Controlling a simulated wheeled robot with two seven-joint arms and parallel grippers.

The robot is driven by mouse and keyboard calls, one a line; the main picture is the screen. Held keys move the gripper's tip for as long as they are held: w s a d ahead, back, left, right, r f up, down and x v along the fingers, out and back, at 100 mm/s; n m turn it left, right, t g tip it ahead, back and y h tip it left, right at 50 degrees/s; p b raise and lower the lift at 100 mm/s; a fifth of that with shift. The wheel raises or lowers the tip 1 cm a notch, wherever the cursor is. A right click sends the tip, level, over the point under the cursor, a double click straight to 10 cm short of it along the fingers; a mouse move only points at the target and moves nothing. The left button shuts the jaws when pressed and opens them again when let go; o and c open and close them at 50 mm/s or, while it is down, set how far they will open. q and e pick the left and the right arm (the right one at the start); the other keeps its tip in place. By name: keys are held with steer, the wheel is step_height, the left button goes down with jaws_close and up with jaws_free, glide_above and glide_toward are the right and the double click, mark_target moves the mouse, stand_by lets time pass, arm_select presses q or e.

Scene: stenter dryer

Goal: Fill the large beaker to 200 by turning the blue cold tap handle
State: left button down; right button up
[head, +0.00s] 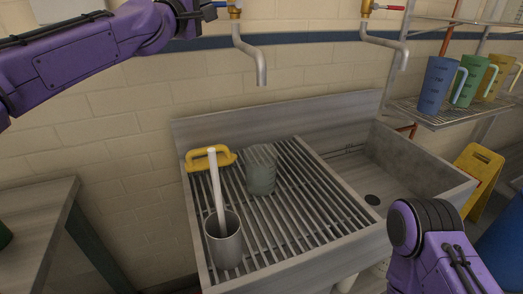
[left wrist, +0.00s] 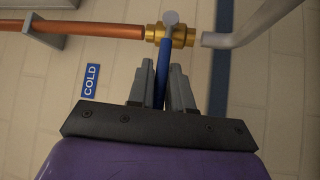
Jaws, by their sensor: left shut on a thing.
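My left gripper (head: 206,11) is at the top of the head view, beside the brass valve of the left tap. In the left wrist view its fingers (left wrist: 162,80) are shut on the blue cold tap handle (left wrist: 165,48), which runs up to a brass valve (left wrist: 172,36). A blue COLD label (left wrist: 91,80) is on the wall beside it. The large beaker (head: 262,172), greyish and translucent, stands on the slatted rack below the left spout (head: 261,70). I see no stream between them. Its marks and water level cannot be read. My right gripper is not in view.
A red-handled tap (head: 386,7) is to the right, above the sink basin (head: 425,172). Coloured jugs (head: 437,86) stand on a wire shelf.

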arm_select(q)
steer(key=shift+d+f, duration=0.1)
steer(key=shift+f, duration=0.1)
steer(key=c, duration=1.1)
jaws_free()
steer(key=shift+r, duration=0.1)
steer(key=shift+b+v, duration=1.75)
steer(key=shift+v, duration=3.6)
